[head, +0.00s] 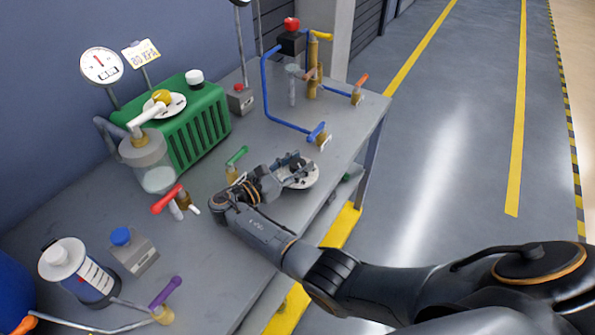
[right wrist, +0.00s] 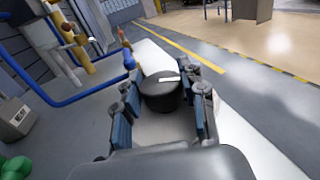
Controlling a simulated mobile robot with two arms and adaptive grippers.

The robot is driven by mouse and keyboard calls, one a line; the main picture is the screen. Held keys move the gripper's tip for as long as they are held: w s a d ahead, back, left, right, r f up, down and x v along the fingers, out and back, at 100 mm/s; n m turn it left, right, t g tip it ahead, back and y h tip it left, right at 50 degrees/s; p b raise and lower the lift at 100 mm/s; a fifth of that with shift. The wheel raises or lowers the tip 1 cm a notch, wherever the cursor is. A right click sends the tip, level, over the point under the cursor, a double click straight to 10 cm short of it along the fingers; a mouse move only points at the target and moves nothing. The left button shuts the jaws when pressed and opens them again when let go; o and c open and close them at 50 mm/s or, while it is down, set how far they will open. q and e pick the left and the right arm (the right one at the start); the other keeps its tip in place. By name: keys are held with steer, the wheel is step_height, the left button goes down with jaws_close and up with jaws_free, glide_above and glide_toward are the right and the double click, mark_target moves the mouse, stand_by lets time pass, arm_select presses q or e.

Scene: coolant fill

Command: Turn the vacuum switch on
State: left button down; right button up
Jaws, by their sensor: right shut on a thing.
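The rotary switch is a black knob (right wrist: 158,92) with a white pointer mark on top. In the right wrist view the mark lies roughly sideways. The knob sits on a round white plate (head: 309,180) near the right front edge of the grey bench. My right gripper (head: 293,166) is at this plate, and its fingers hide most of the knob in the head view. In the right wrist view the two fingers stand on either side of the knob, shut on it. I cannot read any label on the plate. My left gripper is not in view.
On the grey bench (head: 70,195) stand a green ribbed unit (head: 203,125), a clear jar (head: 147,165), a red-handled valve (head: 167,199), a green-handled valve (head: 236,157), blue piping (head: 268,90) and a small grey box (head: 239,99). The floor on the right is clear.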

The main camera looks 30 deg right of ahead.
mark_target(298, 163)
steer(key=shift+m+g+b, duration=0.7)
steer(key=shift+g, duration=0.4)
steer(key=o, duration=1.2)
steer(key=shift+d, duration=0.1)
steer(key=shift+c, duration=0.2)
step_height(298, 163, up, 10)
steer(key=shift+r, duration=0.1)
